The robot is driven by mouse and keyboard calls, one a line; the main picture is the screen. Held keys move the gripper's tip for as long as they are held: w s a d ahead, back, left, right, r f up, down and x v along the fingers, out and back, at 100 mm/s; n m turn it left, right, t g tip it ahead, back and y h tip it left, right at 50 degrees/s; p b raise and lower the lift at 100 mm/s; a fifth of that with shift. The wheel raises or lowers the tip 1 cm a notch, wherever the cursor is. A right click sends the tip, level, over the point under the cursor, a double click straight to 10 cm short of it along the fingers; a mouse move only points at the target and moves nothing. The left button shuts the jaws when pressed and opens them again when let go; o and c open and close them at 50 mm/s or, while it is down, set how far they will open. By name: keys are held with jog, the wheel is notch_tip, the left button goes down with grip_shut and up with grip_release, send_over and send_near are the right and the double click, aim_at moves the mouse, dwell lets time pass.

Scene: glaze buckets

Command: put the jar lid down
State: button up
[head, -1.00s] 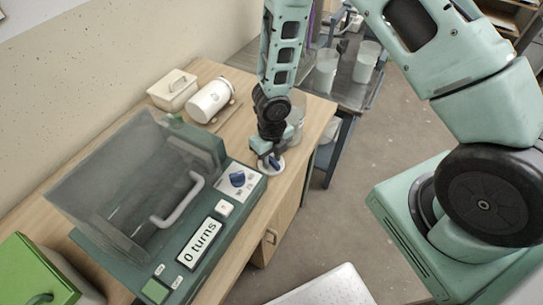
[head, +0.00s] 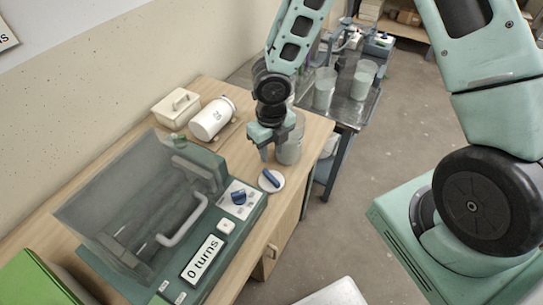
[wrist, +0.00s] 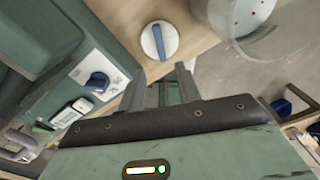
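The jar lid (head: 271,181), a white disc with a blue bar handle, lies flat on the wooden bench beside the machine's front right corner. In the wrist view the lid (wrist: 152,46) lies just beyond my fingertips, with nothing touching it. My gripper (head: 280,150) is raised above the bench, a little behind the lid in the head view. Its two fingers (wrist: 161,76) are apart with nothing between them. A white jar (head: 212,118) lies on its side on the bench toward the wall.
A green machine (head: 150,215) with a clear cover, blue knob and "0 turns" display fills the left. A clear container (head: 290,152) stands close behind my gripper. A cart (head: 348,103) with clear buckets stands beyond the bench.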

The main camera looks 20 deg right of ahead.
jog(key=s+a+r+m, duration=0.3)
jog(key=s+r+m, duration=0.7)
jog(key=m, duration=0.5)
jog(key=s+a+r+m, duration=0.3)
jog(key=s+r+m, duration=0.7)
jog(key=m, duration=0.6)
jog(key=shift+a+r+y, duration=0.15)
jog(key=shift+r+y, duration=0.15)
jog(key=shift+r, duration=0.2)
